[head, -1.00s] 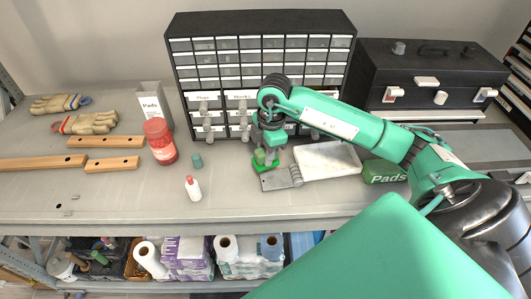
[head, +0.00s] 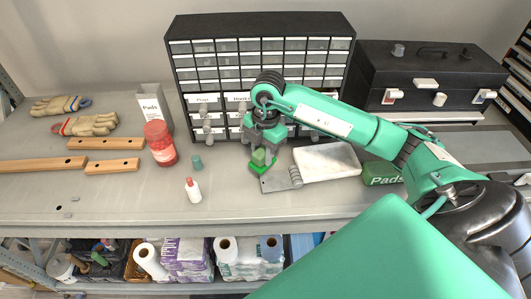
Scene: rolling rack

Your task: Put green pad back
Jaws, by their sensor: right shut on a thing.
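My right gripper (head: 263,153) is shut on the green pad (head: 259,168), just in front of the drawer cabinet. The pad shows as a bright green slab with a paler green block on top between the fingers. It hangs at or just above the bench, beside the left end of a grey metal plate (head: 275,184); I cannot tell whether it touches the bench. A green box marked "Pads" (head: 384,174) sits to the right, partly behind my right arm. A white box marked "Pads" (head: 151,106) stands open at the left. My left gripper is not in view.
A drawer cabinet (head: 205,72) stands behind the gripper. A red jar (head: 160,143), a small teal cylinder (head: 197,162) and a white bottle (head: 193,190) stand to the left. The front bench strip is clear.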

